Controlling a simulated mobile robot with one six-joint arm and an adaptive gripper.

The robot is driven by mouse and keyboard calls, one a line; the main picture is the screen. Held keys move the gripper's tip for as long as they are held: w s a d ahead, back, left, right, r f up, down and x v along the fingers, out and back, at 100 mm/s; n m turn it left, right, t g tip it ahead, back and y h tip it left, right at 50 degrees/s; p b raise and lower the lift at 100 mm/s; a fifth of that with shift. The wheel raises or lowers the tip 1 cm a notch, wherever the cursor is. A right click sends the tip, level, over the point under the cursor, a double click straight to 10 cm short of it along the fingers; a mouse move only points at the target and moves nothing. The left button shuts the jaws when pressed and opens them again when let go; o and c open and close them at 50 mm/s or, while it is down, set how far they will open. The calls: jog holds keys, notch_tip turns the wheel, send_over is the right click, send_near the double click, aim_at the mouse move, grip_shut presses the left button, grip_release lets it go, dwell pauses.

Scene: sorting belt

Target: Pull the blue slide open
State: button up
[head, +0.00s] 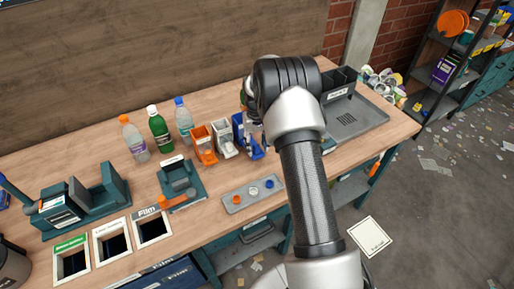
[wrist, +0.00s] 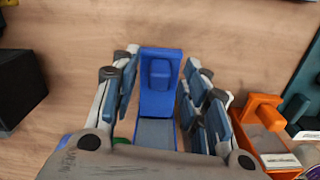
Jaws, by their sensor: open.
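The blue slide (wrist: 160,72), with a raised block on it, lies between the fingers of my gripper (wrist: 160,85) in the wrist view. The fingers are open, one on each side with a gap to the blue. A grey-blue surface (wrist: 156,132) shows below it, partly hidden by my gripper's body. In the head view the blue unit (head: 250,148) stands at the right end of a row beside a white unit (head: 223,136) and an orange unit (head: 204,144). My arm hides part of it and most of my gripper there.
Three bottles (head: 158,134) stand behind the row at left. A grey tray with caps (head: 234,205) lies in front. A large grey tray (head: 368,122) is to the right. The orange unit (wrist: 262,112) is close to the right finger in the wrist view.

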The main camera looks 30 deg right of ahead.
notch_tip(320, 180, up, 10)
jog(key=shift+r, duration=0.2)
dwell(0.4)
jog(key=s+a+r+t, duration=0.1)
jog(key=s+a+r, duration=0.4)
jog(key=s+r, duration=0.3)
jog(key=s+a+r+t, duration=0.1)
jog(key=s+a+r, duration=0.55)
jog(key=r, duration=0.45)
jog(key=s+a+t, duration=0.1)
jog(key=s+a, duration=0.1)
jog(key=s, duration=0.8)
jog(key=s+a+n+t, duration=0.1)
jog(key=s+a, duration=0.2)
jog(key=s, duration=0.7)
jog(key=shift+s+f+t, duration=0.3)
jog(key=shift+f, duration=0.15)
